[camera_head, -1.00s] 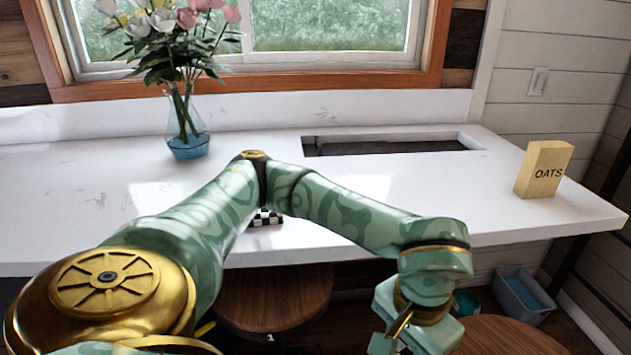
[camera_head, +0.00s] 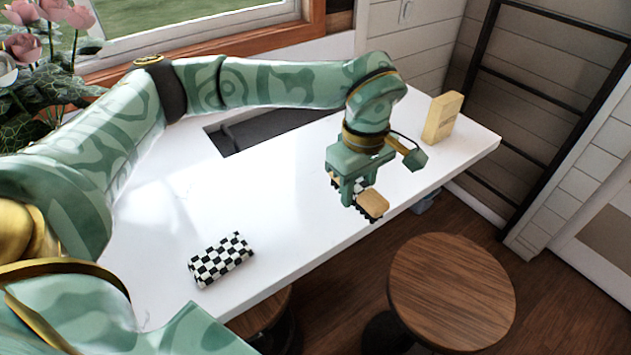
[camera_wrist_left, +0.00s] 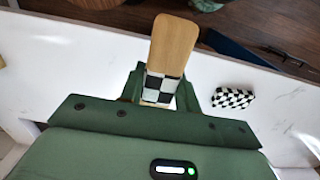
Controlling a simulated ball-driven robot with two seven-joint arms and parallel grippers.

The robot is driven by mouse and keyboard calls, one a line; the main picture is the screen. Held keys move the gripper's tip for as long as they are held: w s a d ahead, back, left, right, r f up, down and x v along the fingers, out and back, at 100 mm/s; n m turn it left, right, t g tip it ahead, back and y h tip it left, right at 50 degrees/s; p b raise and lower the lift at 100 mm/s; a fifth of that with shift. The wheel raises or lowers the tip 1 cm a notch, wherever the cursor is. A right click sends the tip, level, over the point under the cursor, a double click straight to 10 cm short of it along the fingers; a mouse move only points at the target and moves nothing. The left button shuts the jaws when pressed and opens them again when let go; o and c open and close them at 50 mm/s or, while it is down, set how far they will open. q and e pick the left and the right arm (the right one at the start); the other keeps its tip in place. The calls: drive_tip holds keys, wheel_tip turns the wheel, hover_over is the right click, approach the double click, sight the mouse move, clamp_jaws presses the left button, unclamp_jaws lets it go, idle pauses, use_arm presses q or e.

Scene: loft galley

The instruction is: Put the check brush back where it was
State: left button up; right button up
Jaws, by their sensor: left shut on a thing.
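My left gripper (camera_head: 357,207) is shut on the check brush, which has a tan wooden part (camera_head: 373,203) and a black-and-white checked part. It holds the brush above the counter's front edge, towards the right end. In the left wrist view the brush's wooden part (camera_wrist_left: 174,45) sticks out beyond the fingers, and its checked part (camera_wrist_left: 160,88) sits between them. A separate checked block (camera_head: 220,260) lies on the white counter (camera_head: 270,200), to the left and nearer. It also shows in the left wrist view (camera_wrist_left: 232,98). My right gripper is out of view.
The dark sink (camera_head: 265,130) is set into the counter behind. The oats box (camera_head: 442,117) stands at the counter's right end. A round wooden stool (camera_head: 452,290) stands in front of the counter. Flowers (camera_head: 40,70) stand far left. The counter between block and gripper is clear.

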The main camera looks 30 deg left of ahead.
use_arm(q)
drive_tip(key=w+a+f, duration=0.2)
drive_tip(key=a+f, duration=0.2)
drive_tip(key=a, duration=0.4)
hover_over(314, 205)
drive_tip(key=f, duration=0.4)
drive_tip(key=shift+d+f, duration=0.15)
drive_tip(key=shift+d, duration=0.2)
drive_tip(key=shift+w+a+f, duration=0.1)
drive_tip(key=shift+a+f, duration=0.1)
drive_tip(key=shift+f, duration=0.8)
drive_tip(key=shift+a+f, duration=0.2)
drive_tip(key=shift+f, duration=0.75)
drive_tip(key=shift+f, duration=0.15)
drive_tip(key=o, duration=0.9)
drive_tip(key=shift+o, duration=0.2)
wheel_tip(314, 205, up, 12)
drive_tip(key=shift+r+p, duration=0.2)
drive_tip(key=shift+p, duration=0.15)
